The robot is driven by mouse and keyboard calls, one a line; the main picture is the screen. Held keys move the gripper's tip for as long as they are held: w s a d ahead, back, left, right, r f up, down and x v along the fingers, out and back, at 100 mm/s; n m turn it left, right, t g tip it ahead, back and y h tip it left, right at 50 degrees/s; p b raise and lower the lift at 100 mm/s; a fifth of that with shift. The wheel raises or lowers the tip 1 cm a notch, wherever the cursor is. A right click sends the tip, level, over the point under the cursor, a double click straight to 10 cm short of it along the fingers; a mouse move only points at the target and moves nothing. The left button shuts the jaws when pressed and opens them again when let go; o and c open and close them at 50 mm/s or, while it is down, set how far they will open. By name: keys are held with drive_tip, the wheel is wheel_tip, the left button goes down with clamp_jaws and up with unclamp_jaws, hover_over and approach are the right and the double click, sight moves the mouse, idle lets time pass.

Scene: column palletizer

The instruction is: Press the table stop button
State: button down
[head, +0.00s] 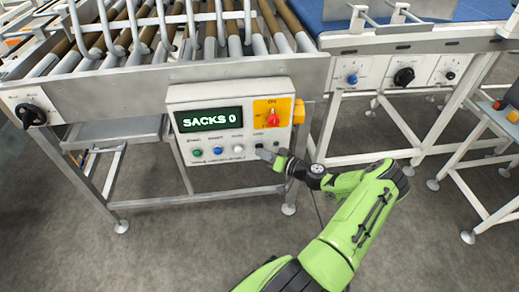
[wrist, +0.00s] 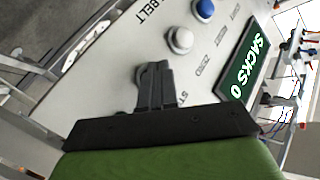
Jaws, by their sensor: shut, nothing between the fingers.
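The white control box (head: 180,95) hangs under the roller table's front edge, with a "SACKS 0" display (head: 208,119). A green button (head: 196,152), a blue button (head: 218,150) and a white button (head: 238,149) sit in its lower row. My gripper (head: 263,154) is shut and empty at the right end of this row. In the wrist view my gripper (wrist: 155,72) covers most of a greyish round button-like part beside the white button (wrist: 180,40). A partly hidden label starting "ST" is beside the fingers. Whether the fingertips touch the panel cannot be told.
A red rotary switch on a yellow plate (head: 272,112) is just above my gripper. The roller table (head: 160,80) spans the upper left. A blue belt conveyor (head: 420,40) with its own knobs stands at right. The floor in front is clear.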

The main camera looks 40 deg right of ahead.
idle(0.3)
drive_tip(key=shift+s+a+p, duration=0.3)
drive_tip(key=shift+s+a, duration=0.25)
drive_tip(key=shift+s, duration=0.2)
drive_tip(key=s+a, duration=0.1)
drive_tip(key=s, duration=0.1)
drive_tip(key=s+a+p, duration=0.1)
drive_tip(key=s, duration=0.1)
drive_tip(key=shift+a, duration=0.4)
idle(0.4)
